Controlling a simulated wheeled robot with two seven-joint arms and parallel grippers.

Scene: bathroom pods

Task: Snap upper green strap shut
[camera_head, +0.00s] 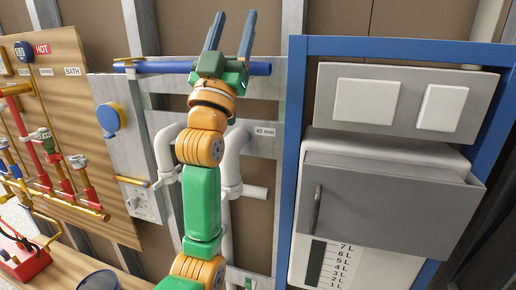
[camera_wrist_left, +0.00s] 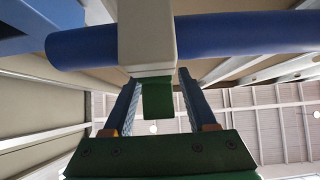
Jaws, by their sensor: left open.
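In the left wrist view a blue pipe (camera_wrist_left: 240,35) runs across the top. A pale block (camera_wrist_left: 147,30) crosses it, and a short green piece (camera_wrist_left: 157,100), which looks like the green strap, shows at the block's lower end. My left gripper is open, with one finger on each side of the green piece; I cannot tell whether they touch it. In the head view my left gripper (camera_head: 232,22) points up in front of the pipe (camera_head: 160,68), and its body hides the strap. My right gripper is not in view.
A blue-framed unit with a grey cistern panel (camera_head: 390,195) stands on the right. White drain pipes (camera_head: 232,165) run behind my left arm. On the left, a wooden board (camera_head: 60,95) carries red and brass pipework; a red toolbox (camera_head: 25,262) sits below.

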